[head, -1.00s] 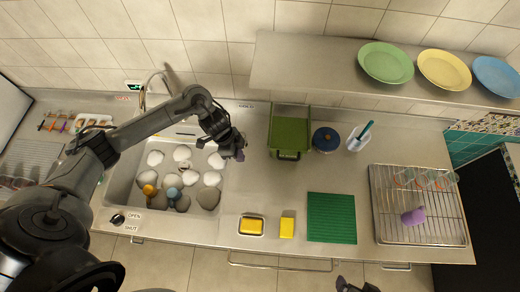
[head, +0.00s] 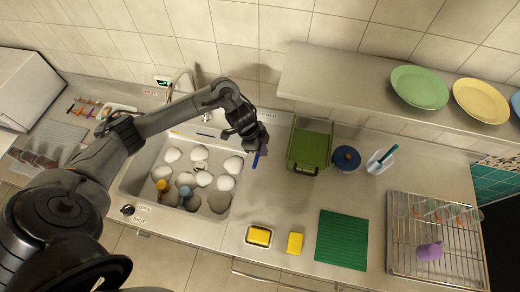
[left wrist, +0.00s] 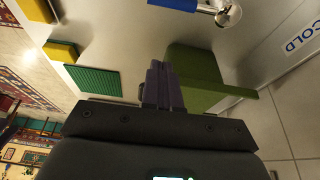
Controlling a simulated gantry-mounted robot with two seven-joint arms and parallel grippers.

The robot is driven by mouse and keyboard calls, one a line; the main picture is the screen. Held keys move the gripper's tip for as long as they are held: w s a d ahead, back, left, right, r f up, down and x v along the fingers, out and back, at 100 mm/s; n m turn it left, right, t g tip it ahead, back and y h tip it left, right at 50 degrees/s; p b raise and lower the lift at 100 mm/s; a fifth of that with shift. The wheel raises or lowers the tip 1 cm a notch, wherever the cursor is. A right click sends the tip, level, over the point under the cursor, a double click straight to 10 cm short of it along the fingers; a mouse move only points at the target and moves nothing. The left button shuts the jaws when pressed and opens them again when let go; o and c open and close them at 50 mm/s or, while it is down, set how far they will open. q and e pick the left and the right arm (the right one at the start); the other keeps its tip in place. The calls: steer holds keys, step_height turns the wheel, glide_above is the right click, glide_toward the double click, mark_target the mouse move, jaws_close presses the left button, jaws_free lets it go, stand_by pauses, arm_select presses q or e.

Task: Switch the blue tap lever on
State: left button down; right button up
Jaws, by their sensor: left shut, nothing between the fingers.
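The blue tap lever (head: 256,160) shows in the head view just below the fingers of my left gripper (head: 263,147), right of the sink. In the left wrist view the lever's blue part (left wrist: 175,4) is at the top edge, with a shiny metal end (left wrist: 228,14) beside it. The left gripper (left wrist: 160,80) is shut and empty, its dark fingers apart from the lever in that view. A "COLD" label (left wrist: 303,38) is at the right there. My right gripper is not in view.
A shelf (head: 340,85) with plates overhangs the back right.

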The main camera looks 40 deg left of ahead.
arm_select(q)
step_height(320, 180, down, 8)
steer(key=shift+s+a+f+p, duration=0.2)
steer(key=shift+s+a+p, duration=0.1)
steer(key=shift+a, duration=0.15)
steer(key=shift+s, duration=0.1)
stand_by(0.5)
